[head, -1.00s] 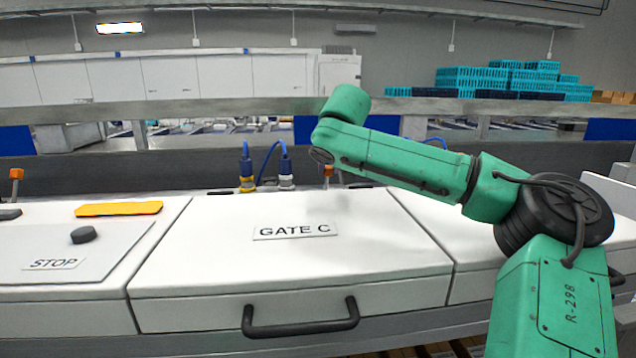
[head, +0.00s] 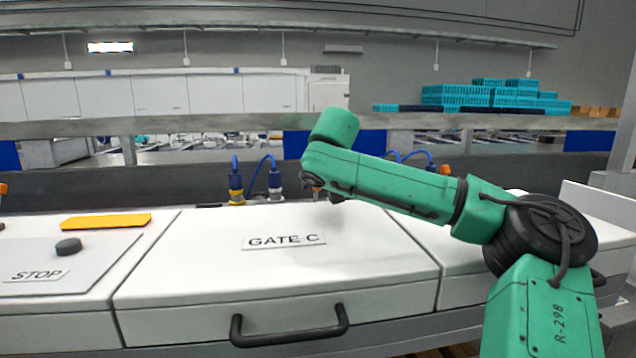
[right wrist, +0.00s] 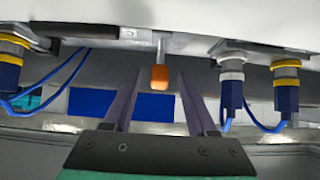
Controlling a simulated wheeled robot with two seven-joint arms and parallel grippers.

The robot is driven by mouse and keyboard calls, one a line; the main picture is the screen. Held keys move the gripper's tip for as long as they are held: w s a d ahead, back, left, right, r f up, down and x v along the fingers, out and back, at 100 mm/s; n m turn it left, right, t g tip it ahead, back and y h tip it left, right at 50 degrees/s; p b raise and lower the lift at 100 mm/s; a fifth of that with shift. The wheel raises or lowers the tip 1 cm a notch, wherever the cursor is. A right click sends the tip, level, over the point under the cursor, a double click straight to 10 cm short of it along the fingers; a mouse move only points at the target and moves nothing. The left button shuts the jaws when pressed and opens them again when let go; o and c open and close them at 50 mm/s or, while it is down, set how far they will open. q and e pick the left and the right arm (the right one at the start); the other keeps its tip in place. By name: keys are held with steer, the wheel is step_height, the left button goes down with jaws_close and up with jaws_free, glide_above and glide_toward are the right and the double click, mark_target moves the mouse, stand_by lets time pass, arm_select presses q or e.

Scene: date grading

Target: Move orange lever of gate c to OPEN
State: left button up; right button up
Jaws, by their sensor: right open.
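The GATE C panel (head: 200,270) is a white housing with a nameplate and a black handle. Its orange lever (right wrist: 159,77) shows in the right wrist view, hanging from a short metal stem at the panel's edge. Whether the lever is at the depth of the fingertips I cannot tell. No OPEN marking is readable. My left gripper is not in view.
Blue cables with yellow-collared (head: 236,190) and grey-collared (head: 275,182) plugs rise behind the panel. Another orange lever (head: 445,169) shows beyond my arm at right. A STOP plate (head: 37,276), black knob (head: 68,246) and yellow bar (head: 106,221) are at left.

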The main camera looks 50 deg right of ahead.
steer(key=b+v, duration=0.2)
steer(key=v, duration=1.2)
steer(key=shift+a+r, duration=0.15)
steer(key=shift+a, duration=0.05)
steer(key=shift+s, duration=0.15)
